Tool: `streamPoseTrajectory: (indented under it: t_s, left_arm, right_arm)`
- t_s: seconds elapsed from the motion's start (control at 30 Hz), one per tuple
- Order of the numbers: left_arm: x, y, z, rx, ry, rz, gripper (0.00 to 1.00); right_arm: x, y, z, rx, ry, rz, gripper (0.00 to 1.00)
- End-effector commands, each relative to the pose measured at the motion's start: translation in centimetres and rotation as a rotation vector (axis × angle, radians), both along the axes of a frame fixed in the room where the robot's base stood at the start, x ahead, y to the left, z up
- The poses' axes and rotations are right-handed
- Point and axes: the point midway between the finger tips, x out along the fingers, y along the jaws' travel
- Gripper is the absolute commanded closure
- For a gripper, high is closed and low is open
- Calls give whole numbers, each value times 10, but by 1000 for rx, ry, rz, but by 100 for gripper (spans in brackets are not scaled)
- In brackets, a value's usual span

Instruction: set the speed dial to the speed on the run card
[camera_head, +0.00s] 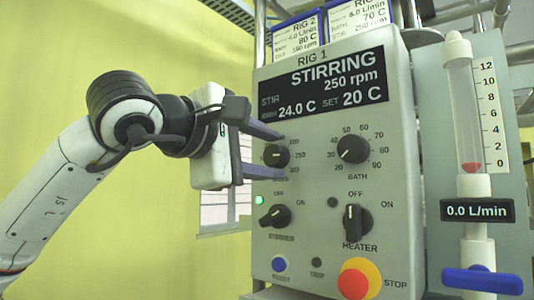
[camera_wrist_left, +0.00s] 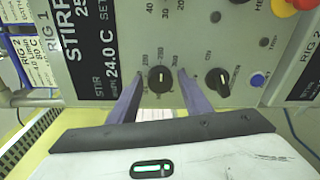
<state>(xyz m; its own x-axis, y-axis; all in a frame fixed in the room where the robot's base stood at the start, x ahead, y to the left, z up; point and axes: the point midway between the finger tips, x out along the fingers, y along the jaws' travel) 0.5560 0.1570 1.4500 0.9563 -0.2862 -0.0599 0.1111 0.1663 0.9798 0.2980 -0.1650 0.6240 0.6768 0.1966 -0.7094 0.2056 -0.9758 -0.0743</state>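The speed dial (camera_head: 276,156) is a round black knob on the grey Rig 1 panel (camera_head: 330,225), also in the wrist view (camera_wrist_left: 160,79). My left gripper (camera_head: 279,153) is open, one finger above the dial and one below. In the left wrist view its fingertips (camera_wrist_left: 161,78) are on either side of the knob, with a visible gap on each. The display (camera_head: 325,80) reads STIRRING, 250 rpm, 24.0 C and SET 20 C. Two run cards stand on top: the left one (camera_head: 297,36) reads RIG 2; the right one (camera_head: 360,20) is partly cut off. My right gripper is out of view.
The bath dial (camera_head: 353,149) is right of the speed dial. Below are the stirrer switch (camera_head: 274,216), heater switch (camera_head: 353,222), blue reset button (camera_head: 279,265) and red stop button (camera_head: 357,280). A flow meter (camera_head: 462,110) reading 0.0 L/min with a blue valve handle (camera_head: 482,281) is at right.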

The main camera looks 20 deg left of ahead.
Motion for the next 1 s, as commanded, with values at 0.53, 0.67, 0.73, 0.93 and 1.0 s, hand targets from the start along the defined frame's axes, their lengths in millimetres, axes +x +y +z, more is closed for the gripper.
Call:
streamPoseTrajectory:
  t_s: [0.53,0.67,0.73,0.93,1.0]
  left_arm:
    - [-24,9,0,-2,-3,3,50]
    - [-50,16,2,-1,-5,2,50]
    - [-64,20,3,-1,-5,2,50]
    - [-91,28,6,-1,-3,2,50]
    - [-96,29,6,0,-1,0,50]
  right_arm:
    - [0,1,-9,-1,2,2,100]
    - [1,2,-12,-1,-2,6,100]
    - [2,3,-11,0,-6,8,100]
    - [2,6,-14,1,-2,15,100]
    - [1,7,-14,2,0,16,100]
